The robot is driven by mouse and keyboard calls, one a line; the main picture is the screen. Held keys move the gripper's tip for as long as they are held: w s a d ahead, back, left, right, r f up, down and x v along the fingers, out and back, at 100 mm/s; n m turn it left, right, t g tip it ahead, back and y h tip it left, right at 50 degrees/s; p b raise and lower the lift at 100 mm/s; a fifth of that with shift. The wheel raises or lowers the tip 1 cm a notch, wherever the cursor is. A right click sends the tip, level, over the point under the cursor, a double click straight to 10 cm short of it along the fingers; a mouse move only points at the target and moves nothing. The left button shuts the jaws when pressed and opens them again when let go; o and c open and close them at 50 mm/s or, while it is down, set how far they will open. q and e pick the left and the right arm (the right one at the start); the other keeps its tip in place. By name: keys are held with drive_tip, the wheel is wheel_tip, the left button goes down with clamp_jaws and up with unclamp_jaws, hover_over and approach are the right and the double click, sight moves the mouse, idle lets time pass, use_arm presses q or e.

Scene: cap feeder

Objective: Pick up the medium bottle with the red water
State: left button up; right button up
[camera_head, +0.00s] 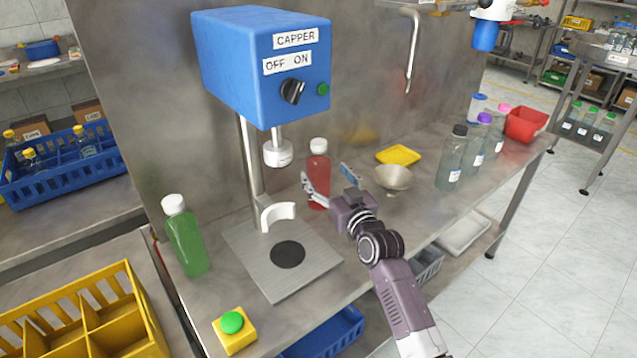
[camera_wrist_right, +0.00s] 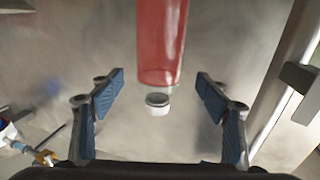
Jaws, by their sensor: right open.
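A bottle with red water (camera_head: 318,168) and a white cap stands upright on the steel table, just right of the capper. My right gripper (camera_head: 328,180) is open in front of it, with one finger toward each side of the bottle. In the right wrist view the red bottle (camera_wrist_right: 161,45) appears upside down, lined up between the open, empty fingers (camera_wrist_right: 160,80). I cannot tell how deep between them it sits. My gripper hides part of the bottle's lower right in the head view. My left gripper is not in view.
The blue capper (camera_head: 262,65) and its base plate (camera_head: 312,262) stand left of my right gripper. A green bottle (camera_head: 185,240) is farther left. Clear bottles (camera_head: 451,162) stand beyond.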

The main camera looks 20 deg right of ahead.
drive_tip(key=w, duration=0.3)
drive_tip(key=shift+w+a, duration=0.1)
drive_tip(key=shift+w, duration=0.9)
drive_tip(key=c, duration=1.2)
clamp_jaws()
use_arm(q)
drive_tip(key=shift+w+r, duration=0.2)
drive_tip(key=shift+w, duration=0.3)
use_arm(e)
drive_tip(key=shift+r, duration=0.2)
